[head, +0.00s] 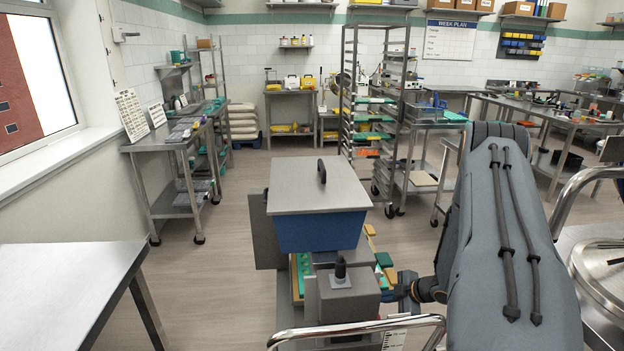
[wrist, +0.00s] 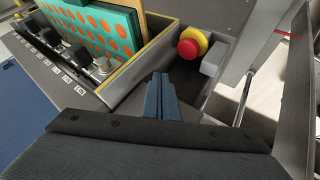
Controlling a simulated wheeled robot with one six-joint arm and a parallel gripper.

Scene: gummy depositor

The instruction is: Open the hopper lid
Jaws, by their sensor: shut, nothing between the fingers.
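The hopper (head: 318,232) is a blue box on the depositor in the middle of the head view. Its flat grey lid (head: 305,190) lies closed on top, with a black arched handle (head: 321,171) standing near the lid's middle. My gripper (wrist: 162,85) shows in the wrist view with its blue-grey fingers together and nothing between them. It is over the grey machine body, just below a red stop button on a yellow base (wrist: 192,45). In the head view my arm comes down to the right of the depositor, below the lid's level, apart from the handle.
In the wrist view a teal mould with orange spots (wrist: 110,25) stands in a yellow-edged tray, with black knobs (wrist: 76,52) beside it. A metal rail (head: 350,330) runs in front of the depositor. A steel table (head: 65,290) stands at left; floor between is free.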

